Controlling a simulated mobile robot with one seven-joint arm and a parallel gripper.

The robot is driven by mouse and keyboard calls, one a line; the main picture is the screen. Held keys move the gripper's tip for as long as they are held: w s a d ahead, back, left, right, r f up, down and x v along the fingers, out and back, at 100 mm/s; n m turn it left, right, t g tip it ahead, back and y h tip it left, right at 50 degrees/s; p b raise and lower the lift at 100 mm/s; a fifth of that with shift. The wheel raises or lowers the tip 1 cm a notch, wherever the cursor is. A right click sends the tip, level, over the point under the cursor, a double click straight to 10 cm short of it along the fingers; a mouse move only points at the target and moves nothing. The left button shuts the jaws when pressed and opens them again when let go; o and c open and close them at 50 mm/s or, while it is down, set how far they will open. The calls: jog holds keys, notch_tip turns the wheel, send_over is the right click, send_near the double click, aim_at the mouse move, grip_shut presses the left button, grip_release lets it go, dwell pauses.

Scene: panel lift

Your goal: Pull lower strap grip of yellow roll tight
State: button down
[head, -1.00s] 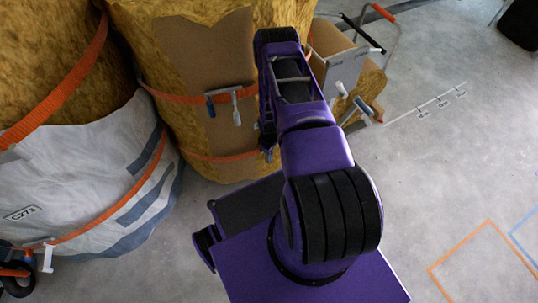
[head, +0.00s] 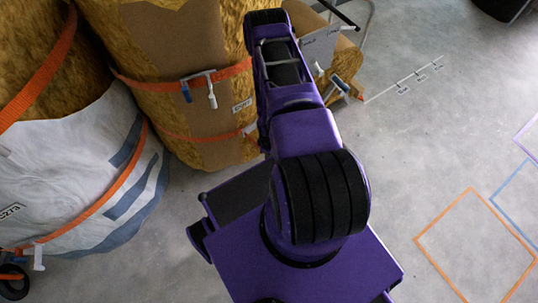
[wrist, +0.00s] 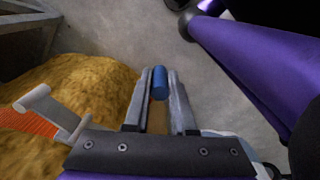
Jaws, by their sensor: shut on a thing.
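The yellow roll (head: 165,110) stands upright at the upper left of the head view, with brown cardboard over its front. Its lower orange strap (head: 180,137) runs low around it and passes out of sight behind my arm. In the wrist view, my gripper (wrist: 160,82) is shut on a blue strap grip (wrist: 160,84), which sits between the two fingers. The roll's fibrous side (wrist: 85,85) is left of the fingers. A grey buckle (wrist: 55,112) on an orange strap (wrist: 25,122) is at the left. My arm hides the gripper in the head view.
The upper strap (head: 140,84) carries a blue and a white handle. A cardboard box (head: 318,48) is behind my arm. The floor at the right is open, with an orange taped outline (head: 445,215).

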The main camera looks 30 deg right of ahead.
jog(key=c, duration=0.8)
grip_release()
jog(key=shift+s+d, duration=0.1)
jog(key=shift+s, duration=0.4)
jog(key=shift+c, duration=0.2)
jog(key=shift+o, duration=0.4)
jog(key=shift+w, duration=0.2)
notch_tip(320, 180, up, 17)
jog(key=p, duration=0.3)
jog(key=shift+r, duration=0.2)
